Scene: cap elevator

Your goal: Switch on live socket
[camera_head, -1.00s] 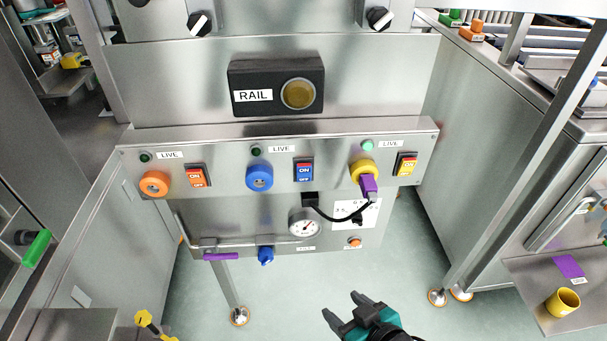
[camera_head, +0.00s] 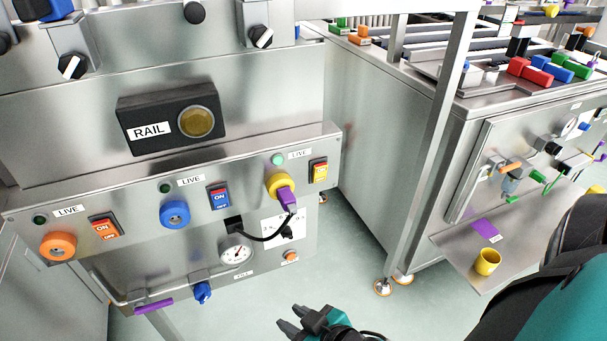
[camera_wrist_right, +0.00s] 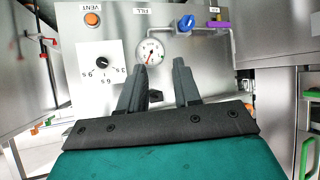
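A panel carries three round sockets with LIVE labels: orange (camera_head: 58,246), blue (camera_head: 174,214) and yellow (camera_head: 277,186). A purple plug (camera_head: 287,199) with a black cable sits in the yellow socket. The lamp (camera_head: 278,159) above it is bright green; the lamps by the blue (camera_head: 165,188) and orange (camera_head: 40,220) sockets are dark. Beside the sockets are a red-orange switch (camera_head: 104,228), a blue switch (camera_head: 219,197) and a yellow switch (camera_head: 319,172). My right gripper (camera_head: 291,316) is low in front of the panel, open and empty, fingers apart in the right wrist view (camera_wrist_right: 158,68). My left gripper is out of view.
A RAIL box with a round button (camera_head: 196,121) is above the sockets. A gauge (camera_head: 236,254), purple handle (camera_head: 153,305) and blue valve (camera_head: 202,292) are below. A steel post (camera_head: 425,150) and bench with a yellow cup (camera_head: 488,262) stand right. Floor between is clear.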

